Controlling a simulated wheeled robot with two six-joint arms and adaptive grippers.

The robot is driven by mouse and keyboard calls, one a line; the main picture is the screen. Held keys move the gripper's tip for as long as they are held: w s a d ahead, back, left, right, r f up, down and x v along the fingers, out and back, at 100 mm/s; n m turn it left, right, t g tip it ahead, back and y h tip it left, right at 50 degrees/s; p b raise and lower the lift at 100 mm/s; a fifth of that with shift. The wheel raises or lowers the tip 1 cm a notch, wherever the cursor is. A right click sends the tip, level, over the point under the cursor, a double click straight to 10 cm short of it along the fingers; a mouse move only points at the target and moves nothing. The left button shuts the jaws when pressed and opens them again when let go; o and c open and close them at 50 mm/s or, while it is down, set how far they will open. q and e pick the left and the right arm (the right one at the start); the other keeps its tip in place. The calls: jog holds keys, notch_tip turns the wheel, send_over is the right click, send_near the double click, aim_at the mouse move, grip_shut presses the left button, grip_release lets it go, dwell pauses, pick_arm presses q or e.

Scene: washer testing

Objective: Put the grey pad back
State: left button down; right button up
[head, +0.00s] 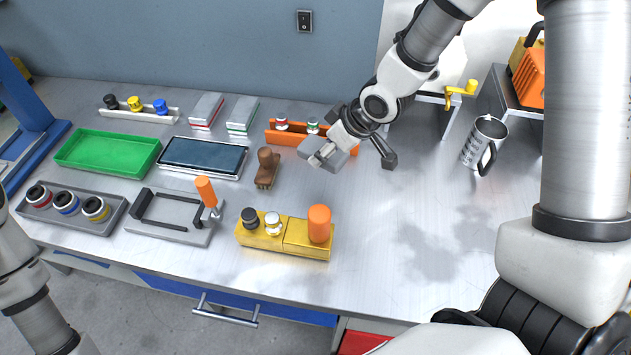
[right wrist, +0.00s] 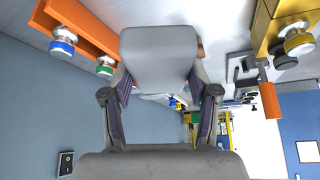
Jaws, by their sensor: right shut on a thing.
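My right gripper (head: 333,150) is shut on the grey pad (head: 318,156) and holds it just in front of the orange rack, to the right of the brown brush. In the right wrist view, the grey pad (right wrist: 158,58) sits between the two fingers of my right gripper (right wrist: 160,92). In the head view the gripper hides part of the pad. Whether the pad touches the table is hard to tell. My left arm shows at the lower left of the head view, but its gripper is out of the picture.
The orange rack (head: 290,138) with small knobs is close behind the pad. A brown brush (head: 266,168), dark-blue tray (head: 203,155), green tray (head: 108,153) and yellow block (head: 285,235) lie left or in front. A metal mug (head: 485,140) stands right. The table's right-front area is clear.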

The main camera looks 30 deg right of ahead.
aim_at(335, 156)
jog(key=f, duration=0.1)
jog(key=s+f+b, duration=0.1)
jog(key=f, duration=0.5)
jog(key=w+f, duration=0.1)
jog(key=f, duration=0.1)
jog(key=shift+s+f, duration=0.2)
jog(key=shift+f, duration=0.2)
jog(key=shift+w, duration=0.1)
jog(key=shift+f, duration=0.2)
jog(key=o, duration=1.1)
jog(key=shift+r, duration=0.1)
